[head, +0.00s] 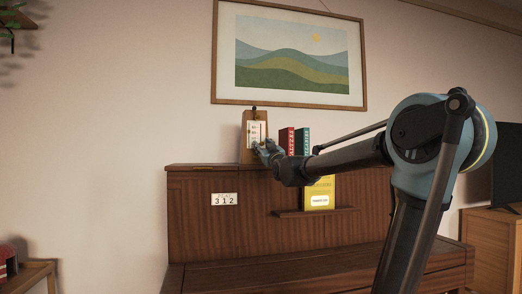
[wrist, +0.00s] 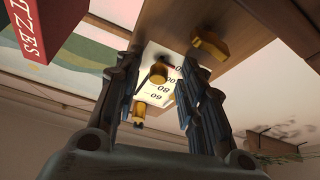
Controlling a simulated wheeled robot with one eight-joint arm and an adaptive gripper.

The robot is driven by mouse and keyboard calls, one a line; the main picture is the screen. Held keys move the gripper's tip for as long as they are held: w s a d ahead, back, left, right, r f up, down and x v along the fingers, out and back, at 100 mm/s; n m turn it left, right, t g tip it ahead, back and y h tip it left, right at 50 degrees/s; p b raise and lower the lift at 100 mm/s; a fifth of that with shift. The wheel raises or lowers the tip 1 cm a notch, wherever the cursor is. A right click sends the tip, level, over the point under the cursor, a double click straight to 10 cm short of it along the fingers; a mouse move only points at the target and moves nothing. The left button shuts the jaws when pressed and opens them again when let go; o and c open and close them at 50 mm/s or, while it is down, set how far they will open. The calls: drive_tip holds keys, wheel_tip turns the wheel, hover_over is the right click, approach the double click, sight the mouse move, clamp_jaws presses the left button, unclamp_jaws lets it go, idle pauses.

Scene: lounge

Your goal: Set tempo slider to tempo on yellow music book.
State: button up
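A wooden metronome (head: 247,152) stands upright on the piano top, with a white number scale (head: 256,128) on its front. In the wrist view the scale (wrist: 160,58) shows tilted, with a gold knob (wrist: 158,74) in front of it. A gold piece (wrist: 138,113) and a gold winged knob (wrist: 209,44) are also there; I cannot tell which is the tempo slider. My gripper (wrist: 161,68) is open, its fingers apart either side of the scale and gold knob, with visible gaps. The yellow music book (head: 325,188) stands on the piano's ledge, partly behind my arm; its pale label (head: 319,201) is too small to read.
A red book (head: 287,141) and a green book (head: 302,142) stand on the piano top right of the metronome. A framed landscape picture (head: 290,54) hangs above. A small plate reading 312 (head: 224,199) is on the piano's front. The piano top left of the metronome is clear.

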drive_tip(key=v, duration=1.2)
drive_tip(key=shift+d+f, duration=0.1)
idle(0.4)
drive_tip(key=s+d+f+m+g+h, duration=0.1)
drive_tip(key=s+d+f+g+h, duration=0.2)
drive_tip(key=f, duration=0.7)
drive_tip(key=s+d+f+m+g+h, duration=0.25)
drive_tip(key=d+f, duration=0.25)
drive_tip(key=f, duration=0.4)
drive_tip(key=s+d+f+m+g+h, duration=0.15)
drive_tip(key=d+f+g, duration=0.25)
drive_tip(key=f, duration=0.6)
drive_tip(key=s+d+f+m+g, duration=0.1)
drive_tip(key=s+d+f+g, duration=0.2)
drive_tip(key=s+f, duration=0.7)
drive_tip(key=s+d+f+m+g+h, duration=0.1)
drive_tip(key=s+d+f+g, duration=0.2)
drive_tip(key=s+f+g, duration=0.3)
drive_tip(key=s+f, duration=0.4)
drive_tip(key=s, duration=0.3)
drive_tip(key=shift+s+d+f, duration=0.25)
drive_tip(key=shift+d, duration=0.05)
